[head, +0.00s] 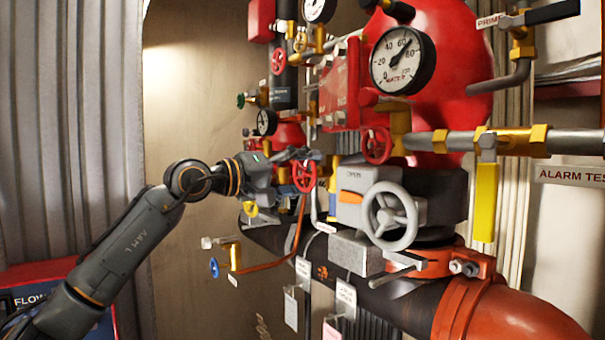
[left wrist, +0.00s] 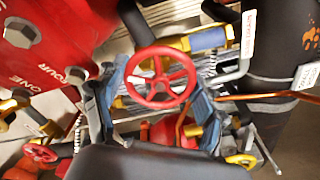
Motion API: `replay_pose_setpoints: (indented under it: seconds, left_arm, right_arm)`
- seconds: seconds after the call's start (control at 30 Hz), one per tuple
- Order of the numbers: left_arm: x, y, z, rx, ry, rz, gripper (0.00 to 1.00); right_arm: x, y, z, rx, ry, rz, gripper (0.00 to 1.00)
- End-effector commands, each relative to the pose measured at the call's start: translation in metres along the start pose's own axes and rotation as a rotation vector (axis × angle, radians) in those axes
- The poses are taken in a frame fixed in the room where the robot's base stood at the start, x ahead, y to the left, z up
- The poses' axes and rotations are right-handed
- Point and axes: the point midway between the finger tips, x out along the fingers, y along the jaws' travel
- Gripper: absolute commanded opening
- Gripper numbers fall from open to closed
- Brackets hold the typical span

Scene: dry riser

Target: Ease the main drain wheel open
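A small red handwheel (head: 304,177) with spokes sits low in the middle of the pipework in the head view. No readable label shows whether it is the main drain wheel. Whether the fingers touch the rim I cannot tell. My right gripper is not in view.
A larger grey handwheel (head: 391,215) on a grey box stands to the right. Another red wheel (head: 377,145), a pressure gauge (head: 403,61) and a yellow lever (head: 485,203) are close by. A blue wheel (head: 214,268) is lower left.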

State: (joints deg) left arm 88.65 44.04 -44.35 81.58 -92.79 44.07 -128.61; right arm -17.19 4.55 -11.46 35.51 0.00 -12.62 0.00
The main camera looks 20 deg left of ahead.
Motion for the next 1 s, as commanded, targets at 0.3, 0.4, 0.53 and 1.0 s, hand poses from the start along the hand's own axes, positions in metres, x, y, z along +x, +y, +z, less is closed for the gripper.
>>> replay_pose_setpoints:
  seconds: [0.3, 0.4, 0.53, 1.0]
  left_arm:
    - [0.0002, -0.0004, 0.0002, -0.01, 0.0, 0.0, 0.39]
    - [0.0003, -0.0005, 0.0003, -0.033, 0.0, -0.001, 0.39]
    - [0.0003, -0.0008, 0.0002, -0.089, 0.0, -0.001, 0.39]
    - [0.0006, -0.0009, 0.0009, -0.49, -0.001, -0.001, 0.39]
  right_arm:
    - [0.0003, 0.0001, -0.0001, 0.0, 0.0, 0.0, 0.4]
    - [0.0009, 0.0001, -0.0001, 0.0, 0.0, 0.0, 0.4]
    - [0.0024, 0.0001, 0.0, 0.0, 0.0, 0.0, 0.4]
    - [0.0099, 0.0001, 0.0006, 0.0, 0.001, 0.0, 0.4]
